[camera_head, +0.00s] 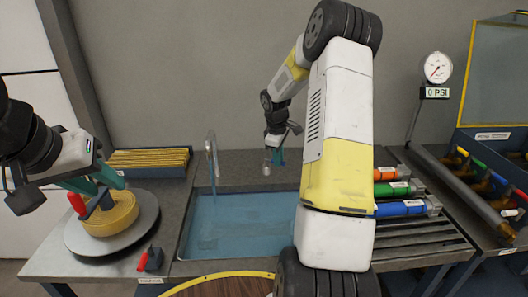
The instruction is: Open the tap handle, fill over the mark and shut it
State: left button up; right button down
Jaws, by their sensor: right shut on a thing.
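A metal tap (212,155) stands at the back left of a sink (185,222) holding blue water (235,225). My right gripper (273,157) is to the right of the tap, over the back of the sink. It is shut on a small grey thing (266,169); I cannot tell whether this is the tap's handle. No fill mark can be made out. My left gripper (98,186) is at the left, open, above a round yellow thing (112,217) with a red-handled part (77,204) by its fingers.
The yellow thing sits on a grey round plate (143,232). A small red-handled item (150,260) lies at the sink's front left. Orange, green and blue cylinders (400,208) lie on the right rack. A 0 PSI gauge (438,68) stands behind. My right arm hides the sink's right side.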

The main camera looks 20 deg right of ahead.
jog(key=c, duration=1.4)
grip_release()
jog(key=shift+s+a+r, duration=0.15)
jog(key=shift+s+r, duration=0.05)
jog(key=shift+r, duration=1.1)
jog(key=shift+s+a+r, duration=0.15)
jog(key=shift+a+r, duration=0.05)
jog(key=shift+r, duration=1.05)
jog(key=shift+s+a+r, duration=0.15)
jog(key=shift+s+r, duration=0.05)
jog(key=shift+r, duration=1.1)
